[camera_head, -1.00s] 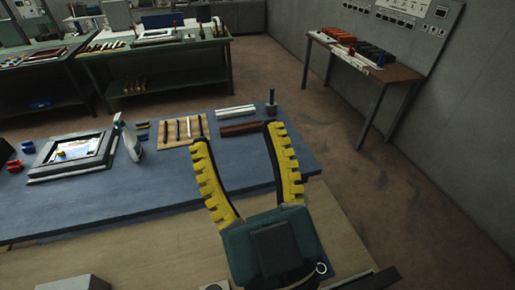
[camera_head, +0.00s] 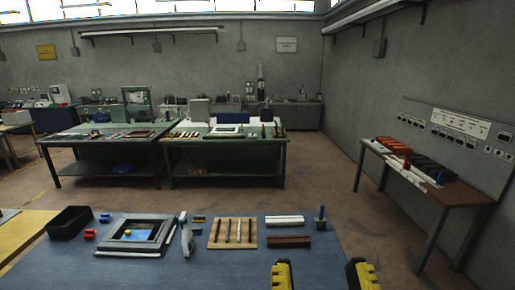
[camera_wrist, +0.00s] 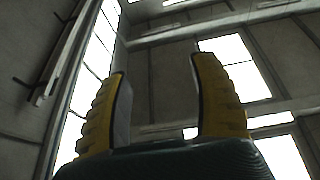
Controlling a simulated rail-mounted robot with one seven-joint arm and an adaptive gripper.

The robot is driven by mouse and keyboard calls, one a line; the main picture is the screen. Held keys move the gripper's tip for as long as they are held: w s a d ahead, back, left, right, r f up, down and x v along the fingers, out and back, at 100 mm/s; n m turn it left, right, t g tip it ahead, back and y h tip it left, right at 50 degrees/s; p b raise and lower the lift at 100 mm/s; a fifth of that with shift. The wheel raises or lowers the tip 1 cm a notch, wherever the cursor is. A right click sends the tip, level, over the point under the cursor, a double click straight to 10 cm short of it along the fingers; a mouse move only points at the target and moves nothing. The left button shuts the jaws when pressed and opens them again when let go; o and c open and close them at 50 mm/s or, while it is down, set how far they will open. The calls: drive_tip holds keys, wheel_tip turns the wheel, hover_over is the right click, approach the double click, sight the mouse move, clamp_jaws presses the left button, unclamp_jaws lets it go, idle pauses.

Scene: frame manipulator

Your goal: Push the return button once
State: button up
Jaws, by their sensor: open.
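I cannot make out a labelled return button in any view. A grey wall panel (camera_head: 458,128) with round dials or knobs and small labels is at the far right in the head view, too small to read. My gripper (camera_head: 323,276) shows at the bottom edge of the head view, its yellow fingers wide apart with nothing between them. In the wrist view my gripper (camera_wrist: 160,75) is also open and empty, pointing up towards windows and roof beams. It is well apart from the wall panel.
A brown bench (camera_head: 455,190) stands below the panel. Open floor (camera_head: 335,195) lies between.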

drive_tip(key=shift+r+b, duration=0.15)
drive_tip(key=shift+b, duration=0.2)
clamp_jaws()
idle(1.2)
